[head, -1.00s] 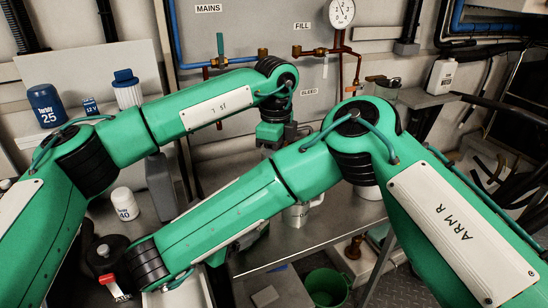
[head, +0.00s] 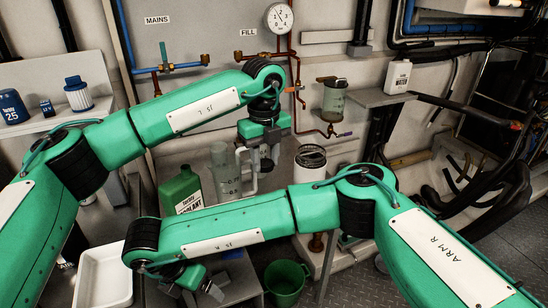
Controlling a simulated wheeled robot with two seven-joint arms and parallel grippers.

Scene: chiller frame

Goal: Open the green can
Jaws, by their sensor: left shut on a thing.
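The green can (head: 181,192), labelled coolant, stands upright on the metal bench behind my right forearm, which hides its lower part. No separate cap shows clearly on its neck. My left gripper (head: 266,158) points down, to the right of the can and the clear measuring jug (head: 225,172).
A white tin (head: 311,160) stands right of my left gripper. A white tray (head: 103,278) lies at lower left, and a green bucket (head: 286,284) is on the floor. A white water bottle (head: 398,76) stands on a shelf at right. Pipes line the wall.

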